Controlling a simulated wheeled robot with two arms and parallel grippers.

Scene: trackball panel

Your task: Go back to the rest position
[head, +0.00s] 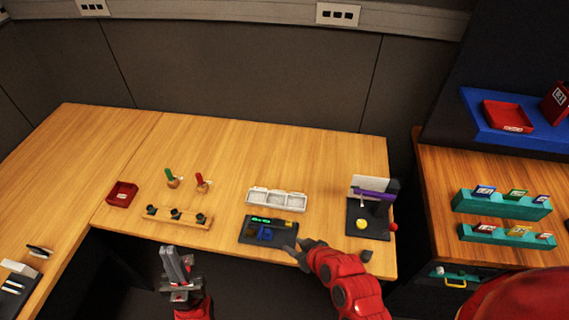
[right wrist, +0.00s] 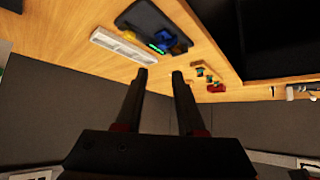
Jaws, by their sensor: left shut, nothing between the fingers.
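The dark trackball panel (head: 284,238) lies near the front edge of the desk, with a green lit strip, a blue part and a yellow part on it. It also shows upside down in the right wrist view (right wrist: 140,15). My left gripper (head: 175,258) is shut and empty, in front of the desk edge and left of the panel. My right gripper (head: 303,247) is at the panel's front right corner; in the right wrist view its fingers (right wrist: 160,75) stand apart with nothing between them. I cannot tell whether it touches the panel.
A white compartment tray (head: 276,199) lies behind the panel. A wooden holder (head: 178,219) with dark cups, a red tray (head: 122,194) and two small handled tools stand left. A dark stand (head: 369,220) is right. The desk's back middle is clear.

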